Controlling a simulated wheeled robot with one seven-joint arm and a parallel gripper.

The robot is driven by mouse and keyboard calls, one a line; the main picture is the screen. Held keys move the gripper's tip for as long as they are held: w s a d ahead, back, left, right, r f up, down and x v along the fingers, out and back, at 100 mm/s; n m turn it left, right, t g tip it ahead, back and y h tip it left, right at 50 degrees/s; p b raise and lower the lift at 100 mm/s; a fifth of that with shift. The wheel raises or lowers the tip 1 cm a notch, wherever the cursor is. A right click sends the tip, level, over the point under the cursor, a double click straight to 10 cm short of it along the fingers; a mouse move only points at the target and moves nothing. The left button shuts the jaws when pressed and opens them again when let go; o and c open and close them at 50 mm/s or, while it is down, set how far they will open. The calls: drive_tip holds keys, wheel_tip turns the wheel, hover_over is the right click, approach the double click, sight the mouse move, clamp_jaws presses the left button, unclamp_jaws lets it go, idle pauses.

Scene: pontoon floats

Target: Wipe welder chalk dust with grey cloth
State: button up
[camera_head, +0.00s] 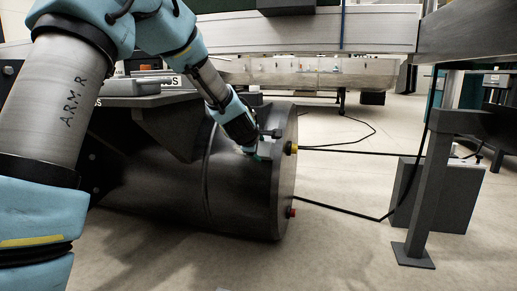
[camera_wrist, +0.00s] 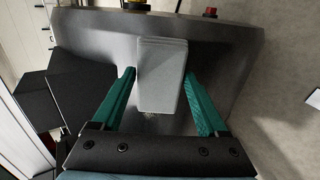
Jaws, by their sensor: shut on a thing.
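My gripper (camera_wrist: 161,76) is shut on the grey cloth (camera_wrist: 162,70), a pale folded pad between its two green fingers in the wrist view. The cloth lies over or against the dark float surface (camera_wrist: 105,50); I cannot tell whether they touch. A faint pale speckle, possibly chalk dust, (camera_wrist: 150,116) shows just below the cloth. In the head view my gripper (camera_head: 261,150) is at the upper side of the dark cylindrical float (camera_head: 245,200), near its right end.
A yellow fitting (camera_head: 291,148) and a red fitting (camera_head: 291,212) sit on the float's end. Black cables (camera_head: 345,211) run right to a grey box (camera_head: 435,195). A grey post (camera_head: 428,190) stands before it. The floor in front is clear.

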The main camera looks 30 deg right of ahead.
drive_tip(key=shift+x, duration=1.1)
idle(0.3)
drive_tip(key=shift+a, duration=0.1)
drive_tip(key=shift+w+a+b, duration=0.45)
drive_tip(key=shift+w+a+r+b, duration=0.1)
drive_tip(key=shift+w+a+b, duration=0.55)
drive_tip(key=shift+w+a, duration=0.2)
drive_tip(key=shift+w+a+f+b, duration=0.2)
drive_tip(key=shift+w+a+b, duration=0.6)
drive_tip(key=shift+a, duration=0.1)
drive_tip(key=shift+w+a+b, duration=0.95)
drive_tip(key=shift+w+a, duration=0.25)
drive_tip(key=shift+a, duration=0.1)
drive_tip(key=shift+w+a+r+b, duration=0.15)
drive_tip(key=shift+w+a+b, duration=0.15)
drive_tip(key=shift+w+a, duration=0.3)
drive_tip(key=shift+d, duration=0.1)
